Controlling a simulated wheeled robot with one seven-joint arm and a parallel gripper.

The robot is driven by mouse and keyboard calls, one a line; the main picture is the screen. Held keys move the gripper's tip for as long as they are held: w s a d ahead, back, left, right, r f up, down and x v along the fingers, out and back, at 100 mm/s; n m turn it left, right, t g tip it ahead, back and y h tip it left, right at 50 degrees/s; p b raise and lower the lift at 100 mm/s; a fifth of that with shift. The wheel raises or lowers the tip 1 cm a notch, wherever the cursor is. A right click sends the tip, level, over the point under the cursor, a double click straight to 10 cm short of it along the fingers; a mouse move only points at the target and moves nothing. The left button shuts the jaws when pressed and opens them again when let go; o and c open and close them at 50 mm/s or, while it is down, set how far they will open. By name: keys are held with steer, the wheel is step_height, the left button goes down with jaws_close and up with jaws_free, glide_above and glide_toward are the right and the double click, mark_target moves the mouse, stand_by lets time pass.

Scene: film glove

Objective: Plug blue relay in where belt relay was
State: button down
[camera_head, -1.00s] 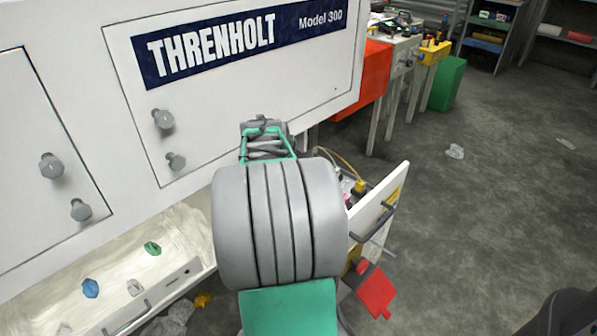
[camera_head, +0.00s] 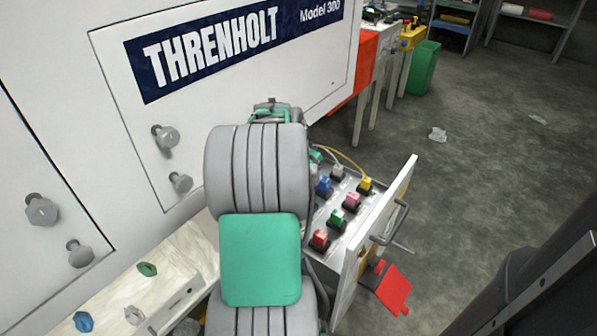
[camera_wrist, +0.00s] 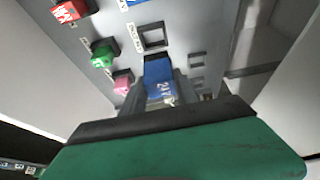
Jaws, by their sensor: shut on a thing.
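The blue relay (camera_wrist: 158,75), with pale lettering, is between the fingers of my gripper (camera_wrist: 157,90) in the wrist view. My gripper is shut on it. An empty square socket (camera_wrist: 153,37) with a small label lies just beyond it; I cannot read the label. A blue relay (camera_head: 323,186) beside the pink one in the head view seems to be the same one. My arm hides the fingers there. I cannot tell whether the held relay is touching the panel.
The relay panel carries red (camera_head: 319,239), green (camera_head: 337,217), pink (camera_head: 352,200), yellow (camera_head: 365,185) and grey (camera_head: 338,172) relays. A white drawer front (camera_head: 375,245) with a handle bounds it. The machine's wall (camera_head: 130,120) with knobs stands at the left.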

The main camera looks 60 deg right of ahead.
steer(key=shift+a+r, duration=0.1)
steer(key=shift+a, duration=0.05)
steer(key=shift+f+b, duration=1.65)
steer(key=shift+f, duration=1.35)
steer(key=shift+f+b, duration=0.55)
steer(key=shift+f, duration=1.15)
steer(key=c, duration=0.9)
jaws_free()
steer(key=shift+o, duration=0.2)
steer(key=p+v, duration=0.3)
steer(key=v, duration=0.5)
steer(key=shift+s, duration=0.1)
